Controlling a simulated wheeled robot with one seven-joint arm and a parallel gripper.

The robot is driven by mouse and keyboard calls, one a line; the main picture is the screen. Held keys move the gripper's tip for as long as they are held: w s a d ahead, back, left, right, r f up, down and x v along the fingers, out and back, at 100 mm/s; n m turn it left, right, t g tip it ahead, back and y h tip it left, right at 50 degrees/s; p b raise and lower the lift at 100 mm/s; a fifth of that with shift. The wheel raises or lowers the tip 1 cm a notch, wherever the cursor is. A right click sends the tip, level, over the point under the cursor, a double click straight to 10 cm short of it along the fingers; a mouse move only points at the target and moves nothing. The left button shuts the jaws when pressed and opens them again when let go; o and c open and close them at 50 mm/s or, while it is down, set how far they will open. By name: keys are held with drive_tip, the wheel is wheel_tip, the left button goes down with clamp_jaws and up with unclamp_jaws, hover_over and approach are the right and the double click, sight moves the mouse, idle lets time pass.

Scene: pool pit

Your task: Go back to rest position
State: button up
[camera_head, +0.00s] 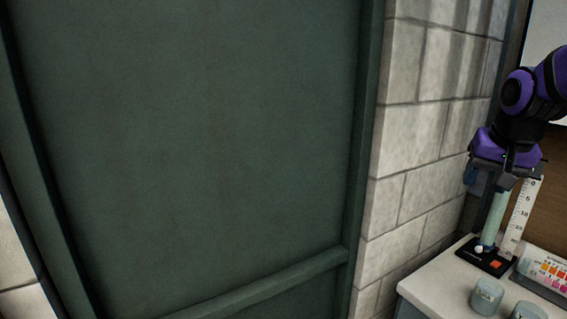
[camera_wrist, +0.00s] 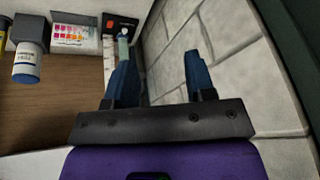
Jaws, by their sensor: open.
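My gripper (camera_head: 490,184) is at the right of the head view, above the white-topped counter. In the wrist view my gripper (camera_wrist: 160,62) shows two blue fingers spread apart with nothing held between them. A pale green tube (camera_head: 494,218) stands upright on a small black base (camera_head: 486,256) with a red patch, just below my gripper in the head view. In the wrist view the tube (camera_wrist: 123,47) lies beyond the left finger, partly hidden by it. I cannot tell how far the fingers are from the tube.
A white numbered scale (camera_head: 521,213) stands beside the tube. A colour chart (camera_head: 551,273) and a grey-lidded container (camera_head: 487,297) are on the counter (camera_head: 440,283). A labelled bottle (camera_wrist: 27,63) shows in the wrist view. A block wall (camera_head: 432,110) and green panel (camera_head: 190,140) stand left of the counter.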

drive_tip(key=s+a+n, duration=0.2)
drive_tip(key=s+a, duration=0.2)
drive_tip(key=s, duration=0.5)
drive_tip(key=s+a+r+n, duration=0.1)
drive_tip(key=s+a+n, duration=0.2)
drive_tip(key=s, duration=0.6)
drive_tip(key=shift+s+a+r+t+y, duration=0.2)
drive_tip(key=shift+s+a+t+y, duration=0.15)
drive_tip(key=shift+a, duration=0.25)
drive_tip(key=shift+w+d, duration=0.1)
drive_tip(key=shift+d, duration=0.05)
idle(0.4)
